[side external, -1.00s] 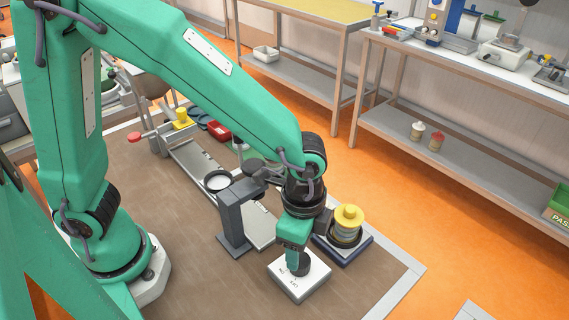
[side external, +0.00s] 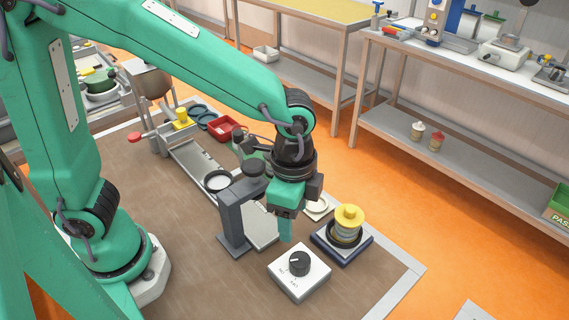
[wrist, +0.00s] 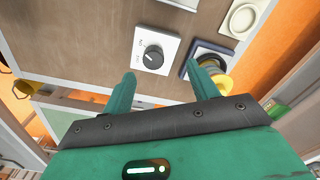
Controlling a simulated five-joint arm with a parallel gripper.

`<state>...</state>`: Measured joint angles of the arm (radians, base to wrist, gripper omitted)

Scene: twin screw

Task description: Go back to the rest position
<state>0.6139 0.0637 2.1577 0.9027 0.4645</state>
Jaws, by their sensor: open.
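My gripper (side external: 287,232) is open and empty, pointing down a little above and behind the white box with a black knob. In the wrist view its two green fingers (wrist: 163,88) stand apart with nothing between them. The white box (side external: 312,284) sits on the brown table, and its black knob (side external: 299,263) is clear of my fingers. The box also shows in the wrist view (wrist: 169,45), beyond the fingertips, with the knob (wrist: 153,57) turned at a slant.
A dark square base (side external: 327,247) with a yellow-topped jar (side external: 348,217) stands right of the box. A grey post (side external: 232,225) stands close left of my gripper. A metal rail (side external: 195,165), a red tray (side external: 222,128) and a yellow-knobbed part (side external: 181,117) lie further back.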

